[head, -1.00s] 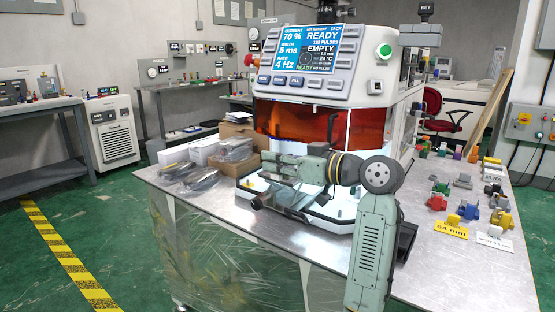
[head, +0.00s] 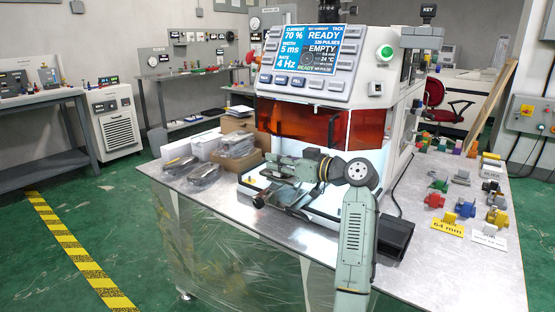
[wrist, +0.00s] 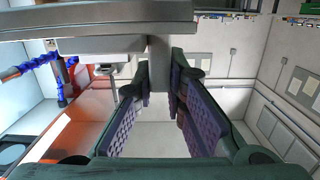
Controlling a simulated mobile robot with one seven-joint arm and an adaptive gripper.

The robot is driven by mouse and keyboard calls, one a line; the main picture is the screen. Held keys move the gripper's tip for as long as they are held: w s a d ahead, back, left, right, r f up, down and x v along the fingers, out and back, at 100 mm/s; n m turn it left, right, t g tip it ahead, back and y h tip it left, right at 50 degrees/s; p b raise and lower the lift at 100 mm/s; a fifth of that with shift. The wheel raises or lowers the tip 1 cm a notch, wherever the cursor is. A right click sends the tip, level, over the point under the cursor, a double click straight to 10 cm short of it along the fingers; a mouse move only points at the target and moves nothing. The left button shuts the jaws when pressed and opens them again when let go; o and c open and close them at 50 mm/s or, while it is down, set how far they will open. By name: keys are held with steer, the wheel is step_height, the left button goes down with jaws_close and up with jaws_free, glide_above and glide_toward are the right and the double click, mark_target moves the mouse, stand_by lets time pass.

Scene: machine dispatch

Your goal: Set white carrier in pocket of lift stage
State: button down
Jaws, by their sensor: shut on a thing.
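My gripper (head: 268,184) is at the front opening of the bench machine (head: 318,90), under its raised orange window, pointing left. In the wrist view my gripper (wrist: 160,88) has its purple ridged pads on both sides of a pale stem. This stem belongs to a pale grey-white piece, apparently the white carrier (wrist: 158,62), with a wide flat plate above. In the head view the carrier cannot be made out at the fingers. The lift stage and its pocket cannot be told apart inside the machine; my arm covers part of the opening.
Boxes and bagged parts (head: 203,172) lie left of the machine. A black pedal-like box (head: 396,236) lies right of my arm. Several coloured blocks and label cards (head: 447,228) occupy the table's right side. The front table strip is mostly clear.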

steer(key=shift+f, duration=0.1)
steer(key=c, duration=1.6)
jaws_free()
steer(key=shift+c, duration=0.2)
